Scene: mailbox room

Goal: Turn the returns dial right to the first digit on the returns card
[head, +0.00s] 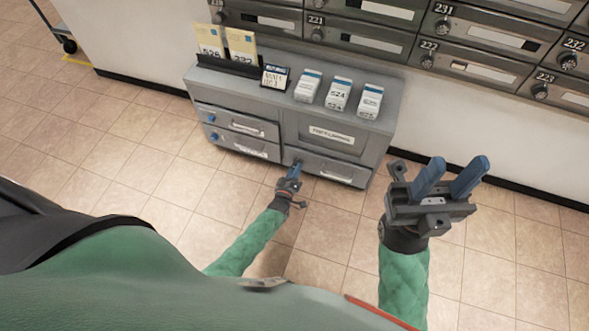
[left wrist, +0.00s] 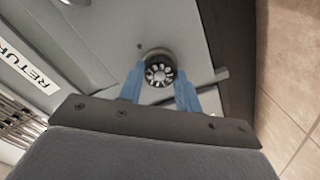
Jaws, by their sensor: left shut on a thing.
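The returns dial (left wrist: 160,72) is a dark round knob with a pale marked face, on the front of the grey cabinet (head: 290,120). My left gripper (head: 294,171) is at the cabinet's lower front; in the left wrist view its blue fingers (left wrist: 160,92) are shut on the dial, one on each side. The dial's digits are too small to read. A label starting "RETUR" (left wrist: 28,66) shows beside it. A small dark-framed card (head: 275,77) stands on the cabinet; its text is unreadable and I cannot tell if it is the returns card. My right gripper (head: 449,178) is open and empty, right of the cabinet.
Two yellowish cards (head: 241,44) stand in a dark holder at the cabinet's back left. Three white boxes (head: 339,95) stand on its top. Drawers with blue knobs (head: 213,117) are on the left front. Numbered mailboxes (head: 480,40) line the wall.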

